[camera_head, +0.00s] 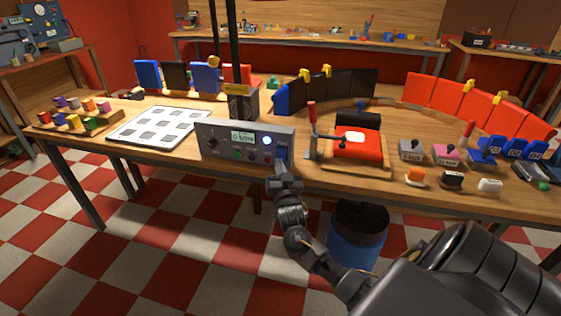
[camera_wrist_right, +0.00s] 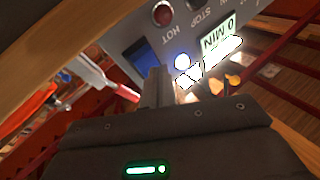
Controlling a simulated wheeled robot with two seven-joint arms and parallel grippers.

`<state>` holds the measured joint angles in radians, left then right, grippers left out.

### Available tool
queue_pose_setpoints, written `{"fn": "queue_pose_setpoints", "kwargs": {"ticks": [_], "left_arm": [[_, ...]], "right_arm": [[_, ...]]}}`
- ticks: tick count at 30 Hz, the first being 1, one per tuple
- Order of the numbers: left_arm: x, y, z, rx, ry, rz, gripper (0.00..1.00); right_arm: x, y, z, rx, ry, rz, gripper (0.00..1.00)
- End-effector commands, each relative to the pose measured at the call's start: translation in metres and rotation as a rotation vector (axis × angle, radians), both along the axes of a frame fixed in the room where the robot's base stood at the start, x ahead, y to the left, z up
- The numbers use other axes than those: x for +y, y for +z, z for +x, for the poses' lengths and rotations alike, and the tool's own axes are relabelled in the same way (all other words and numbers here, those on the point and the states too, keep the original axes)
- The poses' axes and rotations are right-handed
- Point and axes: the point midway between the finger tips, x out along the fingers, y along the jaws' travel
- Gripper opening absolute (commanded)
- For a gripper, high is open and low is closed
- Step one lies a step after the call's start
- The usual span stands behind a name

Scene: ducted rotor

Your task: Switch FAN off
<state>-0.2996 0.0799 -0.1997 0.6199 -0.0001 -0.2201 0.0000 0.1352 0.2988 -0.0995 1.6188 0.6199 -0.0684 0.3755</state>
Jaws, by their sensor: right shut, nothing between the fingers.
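A grey control panel (camera_head: 215,147) stands at the table's front edge in the head view. It bears a green-lit display (camera_head: 243,137), a glowing white-blue round light (camera_head: 267,140), and a blue switch (camera_head: 282,153) at its right end; no FAN label is readable. My right gripper (camera_head: 283,172) is shut and empty, just in front of the panel's lower right. In the right wrist view its fingers (camera_wrist_right: 155,88) point at the panel, close to the blue switch (camera_wrist_right: 146,58) and the lit light (camera_wrist_right: 182,61). Contact cannot be told. My left gripper is not in view.
A red block press (camera_head: 358,147) with a red-handled lever stands right of the panel. A white tray (camera_head: 128,139) with grey squares lies left. A dark post (camera_head: 235,45) rises behind the panel. A blue bin (camera_head: 349,250) stands below the table.

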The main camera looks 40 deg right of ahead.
Motion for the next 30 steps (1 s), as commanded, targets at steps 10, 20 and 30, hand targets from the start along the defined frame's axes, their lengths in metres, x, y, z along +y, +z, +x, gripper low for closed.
{"fn": "queue_pose_setpoints", "kwargs": {"ticks": [10, 20, 30], "left_arm": [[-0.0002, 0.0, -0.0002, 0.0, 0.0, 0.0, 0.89], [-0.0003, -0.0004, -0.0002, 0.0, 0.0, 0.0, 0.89], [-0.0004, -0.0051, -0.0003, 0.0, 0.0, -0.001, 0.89]], "right_arm": [[0.0, 0.0, 0.0, 0.0, 0.0, 0.0, 0.0], [-0.0004, -0.0003, 0.0002, 0.0, 0.0, 0.0, 0.0], [-0.0062, -0.004, 0.0055, 0.0, 0.001, 0.0, 0.0]]}}
